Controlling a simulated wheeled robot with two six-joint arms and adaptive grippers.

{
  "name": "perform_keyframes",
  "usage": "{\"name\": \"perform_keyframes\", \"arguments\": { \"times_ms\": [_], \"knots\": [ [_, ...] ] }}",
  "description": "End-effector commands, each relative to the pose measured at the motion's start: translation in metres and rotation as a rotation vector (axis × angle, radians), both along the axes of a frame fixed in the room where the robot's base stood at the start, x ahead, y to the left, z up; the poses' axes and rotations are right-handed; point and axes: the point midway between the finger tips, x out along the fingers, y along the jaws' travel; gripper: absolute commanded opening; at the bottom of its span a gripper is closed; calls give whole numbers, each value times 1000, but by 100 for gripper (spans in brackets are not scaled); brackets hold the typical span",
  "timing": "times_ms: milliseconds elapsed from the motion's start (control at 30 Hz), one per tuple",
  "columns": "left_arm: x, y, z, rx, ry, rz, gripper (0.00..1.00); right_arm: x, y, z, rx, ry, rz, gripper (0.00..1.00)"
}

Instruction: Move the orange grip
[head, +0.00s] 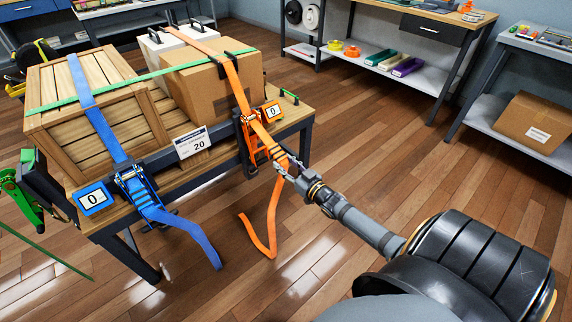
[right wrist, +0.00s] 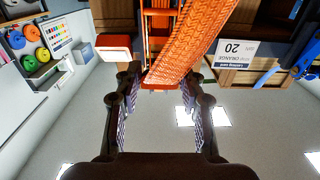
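The orange ratchet with its grip (head: 254,150) hangs at the front edge of the strapped table, on an orange strap (head: 236,82) that runs over the cardboard box. An orange display (head: 272,111) beside it reads 0. My right gripper (head: 287,168) is at the lower end of the ratchet, beside the hanging strap tail (head: 271,215). In the right wrist view the gripper's fingers (right wrist: 163,88) are apart, one on each side of the orange grip's end (right wrist: 155,86). The woven strap (right wrist: 193,45) crosses close in front. Contact cannot be told. My left gripper is not in view.
A blue ratchet (head: 135,185) with a display reading 0 and a card (head: 192,142) marked 20 are on the same table edge. A wooden crate (head: 85,110), a cardboard box (head: 205,85) and a green strap (head: 130,83) are there too. Open floor lies right of the table.

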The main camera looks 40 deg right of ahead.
Motion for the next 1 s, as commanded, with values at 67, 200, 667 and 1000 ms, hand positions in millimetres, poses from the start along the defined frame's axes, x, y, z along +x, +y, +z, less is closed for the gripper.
{"name": "perform_keyframes", "arguments": {
  "times_ms": [67,200,667,1000],
  "knots": [
    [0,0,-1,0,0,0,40,-2,-1,-6,-1,13,-4,48],
    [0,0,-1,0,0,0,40,-1,0,-4,-1,8,-3,63],
    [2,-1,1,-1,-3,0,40,-19,-1,-2,-1,6,2,63],
    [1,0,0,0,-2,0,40,-95,-6,-3,-4,10,4,63]
  ]
}}
